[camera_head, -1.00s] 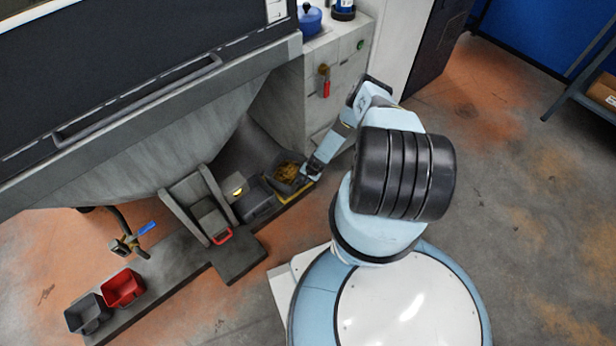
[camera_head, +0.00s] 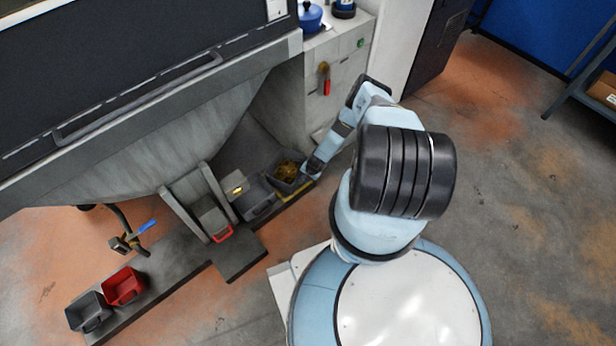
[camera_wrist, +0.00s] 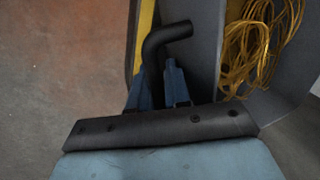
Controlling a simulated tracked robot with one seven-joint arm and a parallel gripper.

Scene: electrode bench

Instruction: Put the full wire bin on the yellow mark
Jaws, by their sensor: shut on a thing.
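The full wire bin (camera_head: 286,183) is grey and holds a tangle of yellow wire (camera_wrist: 258,45). It stands upright at the right end of the low ledge. The yellow mark (camera_head: 296,192) shows as a strip along the bin's near side; it is also a narrow band beside the bin in the wrist view (camera_wrist: 143,45). The bin hides the rest of the mark. My gripper (camera_wrist: 158,88) is shut on the bin's black bent handle (camera_wrist: 165,40); in the head view it is at the bin's right side (camera_head: 310,172). I cannot tell whether the bin touches the ledge.
A grey bin (camera_head: 258,203) stands just left of the full bin. A hinged chute with a red handle (camera_head: 222,234), a red bin (camera_head: 123,287) and another grey bin (camera_head: 88,312) are further left. The sloping hopper (camera_head: 150,160) overhangs the ledge. Open floor lies in front.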

